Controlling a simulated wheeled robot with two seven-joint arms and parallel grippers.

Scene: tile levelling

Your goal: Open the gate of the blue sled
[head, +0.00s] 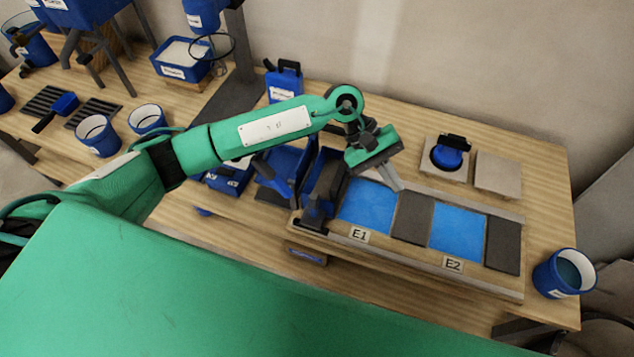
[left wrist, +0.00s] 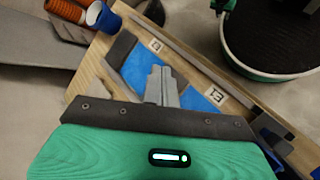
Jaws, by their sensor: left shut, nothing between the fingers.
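The blue sled (head: 326,178), a dark-and-blue box, stands at the left end of the railed board, beside the blue panel marked E1 (head: 368,206). Its gate cannot be clearly told apart from its dark front parts. My left gripper (head: 396,184) is shut and empty, above the E1 panel and to the right of the sled, apart from it. In the left wrist view its closed fingers (left wrist: 160,86) point over the blue panels. At the lower right edge of that view a blue part (left wrist: 275,140) shows only partly. My right gripper is not in view.
The railed board also holds a blue panel marked E2 (head: 458,231) and dark grey tiles (head: 411,217). A blue-handled tool (head: 449,153) sits behind it. A blue cup (head: 565,273) stands at the right. A blue jug (head: 284,81) stands behind my left arm.

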